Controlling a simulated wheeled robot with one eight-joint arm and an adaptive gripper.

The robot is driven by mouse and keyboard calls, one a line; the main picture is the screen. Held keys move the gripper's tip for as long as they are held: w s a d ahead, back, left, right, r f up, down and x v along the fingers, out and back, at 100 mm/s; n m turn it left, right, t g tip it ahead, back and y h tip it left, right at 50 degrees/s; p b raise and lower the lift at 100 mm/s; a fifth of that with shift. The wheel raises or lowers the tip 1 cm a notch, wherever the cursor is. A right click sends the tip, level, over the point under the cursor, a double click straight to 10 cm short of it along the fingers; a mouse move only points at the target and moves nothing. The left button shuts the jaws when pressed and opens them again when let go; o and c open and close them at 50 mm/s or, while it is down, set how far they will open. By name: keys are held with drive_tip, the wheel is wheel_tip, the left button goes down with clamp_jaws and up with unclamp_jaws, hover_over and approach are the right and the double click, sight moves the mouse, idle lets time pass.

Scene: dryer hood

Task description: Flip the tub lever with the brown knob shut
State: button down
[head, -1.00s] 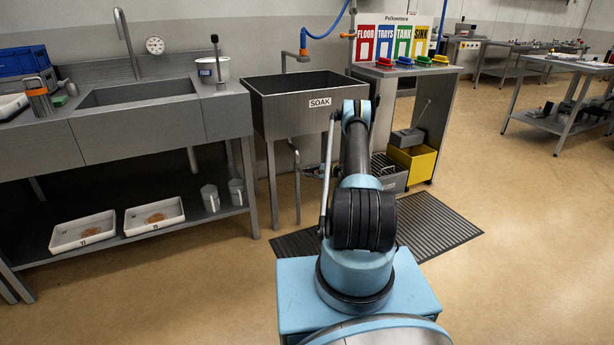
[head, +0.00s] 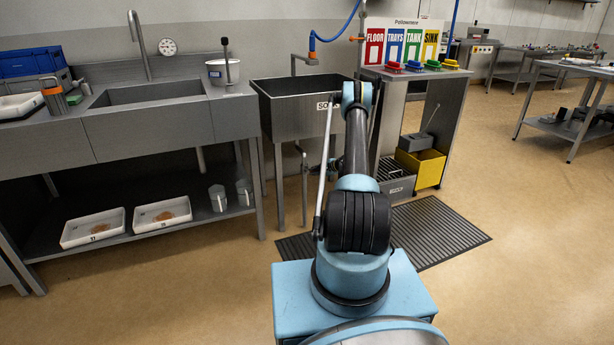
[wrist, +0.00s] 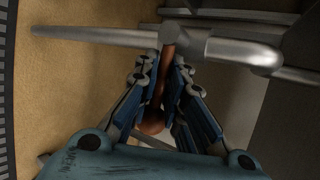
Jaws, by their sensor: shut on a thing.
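In the wrist view, my gripper (wrist: 166,68) has its two blue-padded fingers closed around a brown lever (wrist: 159,88). The lever's rounded brown knob (wrist: 150,127) lies between the fingers, on the palm side. The lever's other end meets a grey metal pipe fitting (wrist: 172,35) just past the fingertips. The steel soak tub (head: 288,118) stands ahead in the head view, with its label partly covered by my arm. My gripper and the lever are hidden behind my arm in that view.
A drain pipe (head: 303,180) hangs below the tub. A sink bench (head: 150,137) stands left, with trays (head: 94,228) on its lower shelf. A yellow bucket (head: 428,171) stands under the bench at right. A dark floor mat (head: 440,232) lies beside my base.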

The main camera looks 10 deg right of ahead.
drive_tip(key=shift+w+d+r, duration=0.15)
drive_tip(key=shift+w+d, duration=0.05)
drive_tip(key=shift+d, duration=0.35)
drive_tip(key=c, duration=1.7)
unclamp_jaws()
drive_tip(key=shift+a, duration=0.2)
drive_tip(key=shift+s, duration=0.1)
drive_tip(key=v, duration=1.1)
drive_tip(key=shift+s+d+r, duration=0.15)
drive_tip(key=shift+s+r, duration=0.1)
drive_tip(key=shift+s, duration=0.05)
drive_tip(key=shift+r+h, duration=0.1)
drive_tip(key=shift+h, duration=0.2)
